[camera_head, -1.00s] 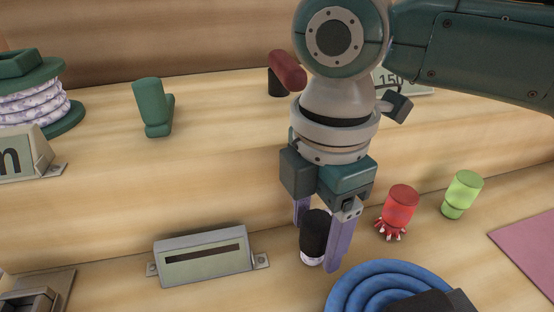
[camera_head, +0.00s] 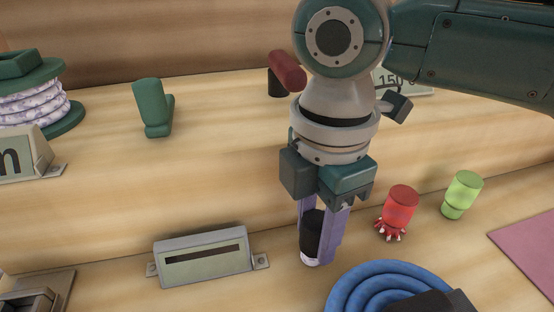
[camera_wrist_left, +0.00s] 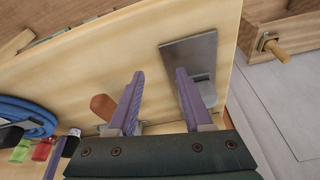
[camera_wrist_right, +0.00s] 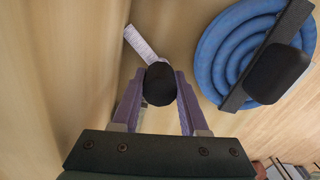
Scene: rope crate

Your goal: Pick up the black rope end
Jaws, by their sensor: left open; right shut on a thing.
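The black rope end (camera_head: 312,233) stands upright on the wooden surface, a black cap with a whitish rope bit at its foot. My right gripper (camera_head: 322,250) points down with its purple fingers shut on the black cap. In the right wrist view the black rope end (camera_wrist_right: 160,84) sits between the fingertips (camera_wrist_right: 160,88), with a pale ruled strip beyond it. My left gripper (camera_wrist_left: 158,85) is open and empty in the left wrist view. It is not in the head view.
A blue rope coil (camera_head: 385,287) lies just right of the right gripper. A red capped end (camera_head: 400,207) and a green capped end (camera_head: 462,194) stand farther right. A slotted metal box (camera_head: 205,257) is to the left. A pink mat (camera_head: 530,245) lies at the right edge.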

